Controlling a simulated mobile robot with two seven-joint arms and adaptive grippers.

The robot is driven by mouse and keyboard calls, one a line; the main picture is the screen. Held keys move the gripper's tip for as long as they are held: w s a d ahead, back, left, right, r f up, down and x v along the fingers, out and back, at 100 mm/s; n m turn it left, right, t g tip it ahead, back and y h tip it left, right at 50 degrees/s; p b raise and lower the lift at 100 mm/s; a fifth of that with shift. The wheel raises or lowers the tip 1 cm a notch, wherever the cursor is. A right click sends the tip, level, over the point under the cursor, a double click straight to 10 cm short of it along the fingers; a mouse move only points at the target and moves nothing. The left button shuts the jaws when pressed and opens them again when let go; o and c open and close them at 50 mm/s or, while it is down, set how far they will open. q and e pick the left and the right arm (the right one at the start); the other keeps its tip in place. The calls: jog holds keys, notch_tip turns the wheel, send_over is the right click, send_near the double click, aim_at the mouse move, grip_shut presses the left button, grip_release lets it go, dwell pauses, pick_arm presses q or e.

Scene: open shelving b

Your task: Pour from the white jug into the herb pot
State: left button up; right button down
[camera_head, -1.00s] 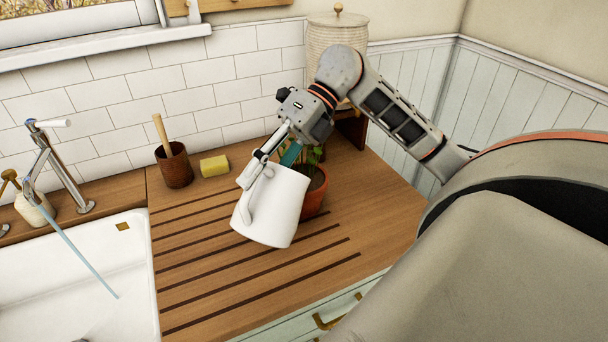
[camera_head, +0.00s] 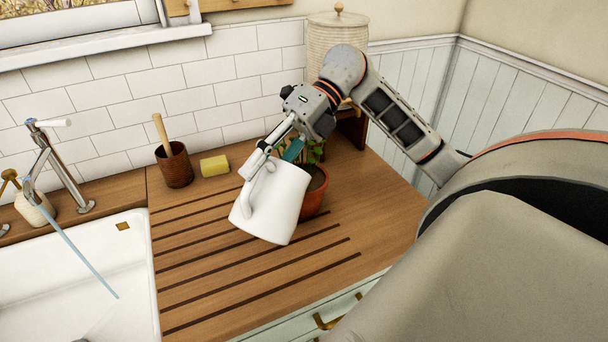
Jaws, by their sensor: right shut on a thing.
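The white jug (camera_head: 275,207) is tilted above the wooden draining counter, its upper end leaning to the right toward the herb pot. My right gripper (camera_head: 262,160) is shut on the jug at its handle side. The herb pot (camera_head: 316,196), a terracotta pot with dark soil and green leaves, stands on the counter just behind and right of the jug. The jug hides the pot's left part, and the gripper covers some of the leaves. I cannot see whether liquid leaves the jug.
A white sink (camera_head: 75,285) with a running tap (camera_head: 45,160) is at the left. A brown cup with a wooden handle (camera_head: 174,165) and a yellow sponge (camera_head: 214,166) stand by the tiled wall. A ribbed canister (camera_head: 335,38) is behind my arm. The grooved counter's front is clear.

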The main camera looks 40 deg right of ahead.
jog(key=shift+d+r, duration=0.1)
jog(key=shift+r, duration=0.15)
dwell(0.3)
jog(key=shift+d+r+y, duration=0.15)
jog(key=shift+d+y, duration=0.05)
jog(key=shift+y, duration=0.1)
dwell(0.8)
jog(key=shift+d+r, duration=0.1)
jog(key=shift+r, duration=0.05)
dwell(0.6)
jog(key=shift+w+d+r+y, duration=0.15)
jog(key=shift+d+r+y, duration=0.05)
jog(key=shift+y, duration=0.1)
dwell(0.8)
dwell(0.7)
